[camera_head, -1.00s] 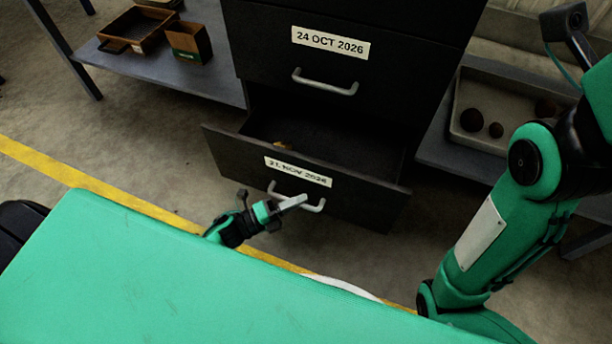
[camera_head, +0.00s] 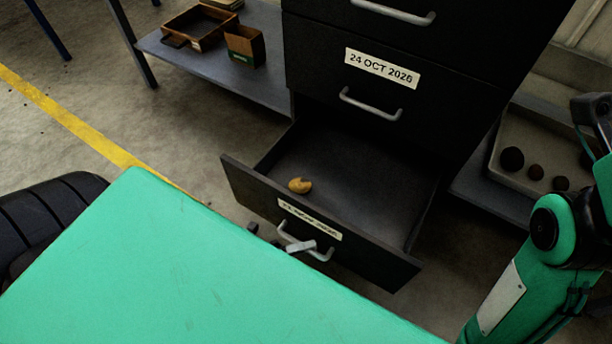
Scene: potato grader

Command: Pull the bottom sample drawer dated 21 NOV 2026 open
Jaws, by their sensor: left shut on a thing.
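The bottom drawer (camera_head: 385,268) of the black cabinet stands well open, its inside showing. Its white label (camera_head: 309,219) is tilted and hard to read now. A silver handle (camera_head: 322,255) sits below the label. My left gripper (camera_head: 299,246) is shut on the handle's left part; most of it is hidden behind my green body. A small yellow-brown potato (camera_head: 300,185) lies in the drawer near its front. My right arm shows at the right edge; its gripper is out of view.
The closed drawer above bears the label 24 OCT 2026 (camera_head: 382,68). A low shelf at left holds a wooden tray (camera_head: 200,27) and a small box (camera_head: 245,46). A grey tray (camera_head: 507,134) with dark round things stands at right. A yellow line (camera_head: 70,122) crosses the floor.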

